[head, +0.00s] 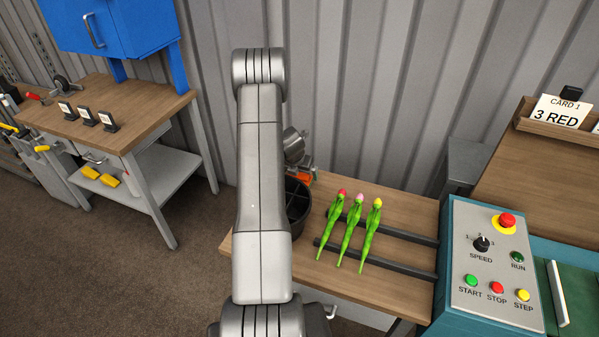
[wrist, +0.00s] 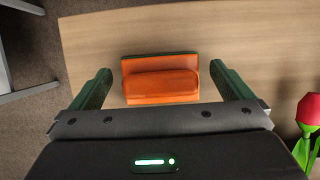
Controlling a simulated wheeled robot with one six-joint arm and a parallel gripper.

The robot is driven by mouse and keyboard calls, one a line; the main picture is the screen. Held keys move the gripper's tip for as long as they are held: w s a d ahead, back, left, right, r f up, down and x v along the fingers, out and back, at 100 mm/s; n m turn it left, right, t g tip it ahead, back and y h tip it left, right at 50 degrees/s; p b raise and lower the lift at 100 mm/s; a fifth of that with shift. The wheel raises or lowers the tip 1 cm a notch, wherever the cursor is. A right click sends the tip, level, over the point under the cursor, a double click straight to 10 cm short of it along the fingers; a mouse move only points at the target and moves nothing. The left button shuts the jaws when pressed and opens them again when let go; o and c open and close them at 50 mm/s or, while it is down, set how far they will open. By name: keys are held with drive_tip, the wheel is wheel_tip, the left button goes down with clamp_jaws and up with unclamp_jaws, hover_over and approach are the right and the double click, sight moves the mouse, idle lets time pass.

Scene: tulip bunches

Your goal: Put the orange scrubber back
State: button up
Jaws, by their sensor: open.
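The orange scrubber (wrist: 162,85) is a block with a raised orange grip and a thin dark green edge at its far side. It lies on the wooden table top. In the head view a bit of the scrubber (head: 305,177) shows behind the black bin, mostly hidden by my arm. My gripper (wrist: 160,68) is open, with one green finger at each side of the scrubber and a gap on both sides. In the head view my gripper (head: 297,150) is partly hidden behind my arm.
A black divided bin (head: 298,207) stands just in front of the scrubber. Three tulips (head: 353,228) lie across dark rails (head: 400,264) to the right. A control panel (head: 492,265) stands further right. A wooden bench (head: 110,120) is at the left.

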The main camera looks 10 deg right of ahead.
drive_tip(key=shift+s+a+r, duration=0.1)
drive_tip(key=shift+r, duration=0.5)
drive_tip(key=v, duration=1.1)
drive_tip(key=x, duration=1.1)
drive_tip(key=shift+f, duration=0.4)
drive_tip(key=shift+r, duration=1.25)
